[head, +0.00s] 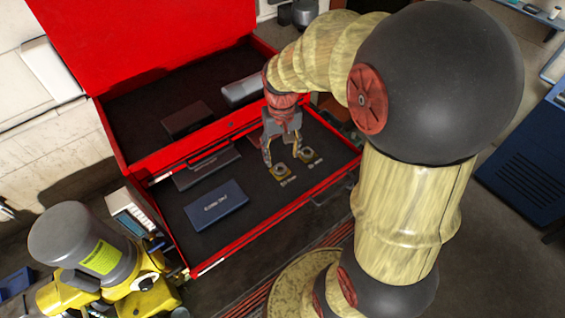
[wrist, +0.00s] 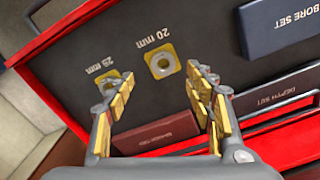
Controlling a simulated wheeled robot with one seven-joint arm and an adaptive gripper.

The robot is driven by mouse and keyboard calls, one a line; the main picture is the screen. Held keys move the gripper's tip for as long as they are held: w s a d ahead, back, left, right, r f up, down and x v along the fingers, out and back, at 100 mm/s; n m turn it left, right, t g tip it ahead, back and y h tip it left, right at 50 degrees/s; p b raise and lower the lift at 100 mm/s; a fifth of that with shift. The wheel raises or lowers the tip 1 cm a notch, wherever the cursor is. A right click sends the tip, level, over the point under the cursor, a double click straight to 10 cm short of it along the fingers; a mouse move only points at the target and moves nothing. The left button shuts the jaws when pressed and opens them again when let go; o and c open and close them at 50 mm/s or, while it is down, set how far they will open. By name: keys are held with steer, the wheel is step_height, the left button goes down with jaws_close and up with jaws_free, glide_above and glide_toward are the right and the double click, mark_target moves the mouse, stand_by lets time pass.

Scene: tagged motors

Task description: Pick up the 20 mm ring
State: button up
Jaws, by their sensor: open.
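The 20 mm ring (wrist: 162,66) is a small grey ring with a yellow square around it, lying in the open red drawer beside its "20 mm" label. In the head view it is the nearer left one of two (head: 280,172). My gripper (head: 282,156) is open and empty above the drawer, close to the rings. In the wrist view its two fingers (wrist: 156,80) are spread apart, with the 20 mm ring showing between and beyond the tips. The 25 mm ring (wrist: 107,82) is partly hidden by the left finger; it also shows in the head view (head: 308,156).
A blue bore set case (head: 216,205) lies left of the rings, with a grey depth set case (head: 207,168) behind it. A dark red case (wrist: 156,137) shows below the fingers in the wrist view. The red drawer rim (head: 275,224) borders the front.

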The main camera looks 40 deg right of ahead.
mark_target(280, 171)
steer(key=f, duration=0.3)
steer(key=f+p, duration=0.1)
steer(key=f, duration=0.1)
steer(key=shift+a+f, duration=0.2)
steer(key=shift+a, duration=0.05)
steer(key=shift+w+a+f, duration=0.1)
steer(key=shift+w+f, duration=0.1)
steer(key=shift+f, duration=0.25)
steer(key=shift+s, duration=0.1)
steer(key=shift+c, duration=0.5)
steer(key=shift+c, duration=0.7)
steer(key=c, duration=1.1)
jaws_close()
